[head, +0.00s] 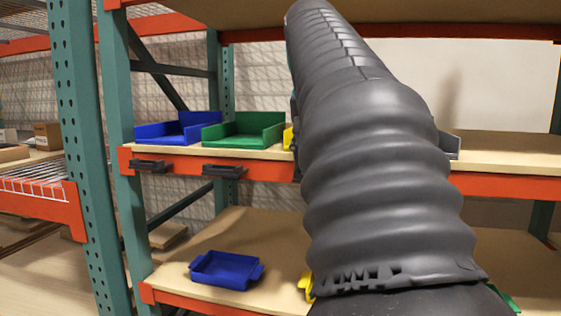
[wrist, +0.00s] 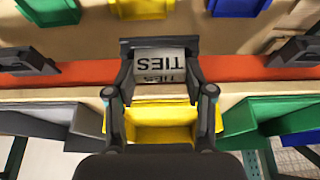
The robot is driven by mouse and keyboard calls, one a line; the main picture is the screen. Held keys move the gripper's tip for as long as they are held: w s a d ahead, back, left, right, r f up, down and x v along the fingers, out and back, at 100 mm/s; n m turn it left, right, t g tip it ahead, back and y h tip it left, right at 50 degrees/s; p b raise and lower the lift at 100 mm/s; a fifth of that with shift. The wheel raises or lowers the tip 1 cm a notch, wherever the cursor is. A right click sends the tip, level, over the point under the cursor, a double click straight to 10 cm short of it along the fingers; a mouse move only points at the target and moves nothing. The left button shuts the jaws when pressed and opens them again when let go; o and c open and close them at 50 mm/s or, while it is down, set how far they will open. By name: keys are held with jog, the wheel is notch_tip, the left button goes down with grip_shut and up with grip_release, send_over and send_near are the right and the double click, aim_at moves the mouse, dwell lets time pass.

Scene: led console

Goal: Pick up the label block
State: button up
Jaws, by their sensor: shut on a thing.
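The label block (wrist: 166,68) is a pale block marked "TIES", upside down in the wrist view. My gripper (wrist: 160,82) is shut on it, with one dark finger at each side. A dark holder (wrist: 158,42) shows along the block's upper edge, in front of the orange shelf beam (wrist: 85,75). I cannot tell whether the block still touches the holder. In the head view my large dark arm hides both the gripper and the block.
A yellow bin (wrist: 160,122) lies behind my fingers in the wrist view. Other dark holders (head: 222,171) line the orange beam. Blue (head: 165,131) and green (head: 243,131) bins stand on the upper shelf. A blue bin (head: 226,270) sits on the lower shelf. A teal post (head: 82,150) stands left.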

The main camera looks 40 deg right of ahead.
jog(key=shift+r, duration=0.55)
notch_tip(320, 180, up, 4)
jog(key=shift+f+p, duration=0.2)
jog(key=shift+p, duration=0.8)
jog(key=s+d+r+p, duration=0.2)
jog(key=s+d+r, duration=0.4)
jog(key=d, duration=0.3)
jog(key=shift+s+d+r, duration=0.15)
jog(key=shift+s+d, duration=0.1)
jog(key=shift+s, duration=0.15)
